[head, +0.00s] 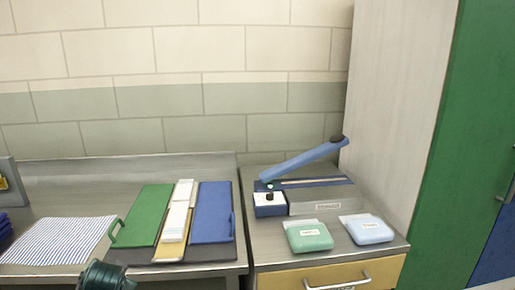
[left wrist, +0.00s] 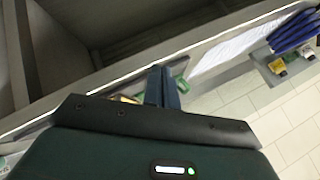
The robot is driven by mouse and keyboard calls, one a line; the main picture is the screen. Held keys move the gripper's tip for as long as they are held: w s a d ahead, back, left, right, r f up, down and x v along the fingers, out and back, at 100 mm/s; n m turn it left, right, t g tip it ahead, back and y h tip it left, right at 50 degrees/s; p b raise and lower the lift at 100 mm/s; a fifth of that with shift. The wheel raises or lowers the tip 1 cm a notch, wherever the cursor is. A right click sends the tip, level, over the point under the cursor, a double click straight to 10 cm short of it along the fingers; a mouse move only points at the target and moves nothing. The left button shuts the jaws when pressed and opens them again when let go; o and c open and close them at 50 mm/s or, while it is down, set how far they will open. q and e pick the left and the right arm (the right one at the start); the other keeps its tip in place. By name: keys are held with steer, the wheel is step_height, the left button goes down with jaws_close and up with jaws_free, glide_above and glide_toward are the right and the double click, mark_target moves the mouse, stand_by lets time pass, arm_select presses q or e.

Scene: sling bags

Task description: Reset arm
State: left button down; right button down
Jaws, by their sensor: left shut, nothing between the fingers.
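My left gripper (left wrist: 163,88) shows in the left wrist view with its two dark fingers together and nothing between them. In the head view a dark green part of my left arm (head: 105,276) shows at the bottom left, low in front of the counter; its fingers are not clear there. My right gripper is in neither view.
The left counter holds a striped cloth (head: 62,241), a green board (head: 147,214), a white and yellow strip (head: 177,216) and a blue board (head: 212,212). The right counter holds a device with a raised blue lever (head: 300,160), a green pouch (head: 309,236) and a light blue pouch (head: 367,229).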

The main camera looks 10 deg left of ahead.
arm_select(q)
steer(key=s+d+f+g+h, duration=0.2)
steer(key=s+d+f+h, duration=0.1)
steer(key=s+d, duration=0.85)
steer(key=s+d+f+g+h, duration=0.1)
steer(key=s+d+f+h, duration=0.2)
steer(key=s+d, duration=0.85)
step_height(320, 180, down, 8)
steer(key=w+d+t+h, duration=0.2)
steer(key=t+h, duration=0.1)
steer(key=t, duration=0.3)
steer(key=shift+d+m, duration=0.4)
steer(key=c, duration=2.2)
jaws_free()
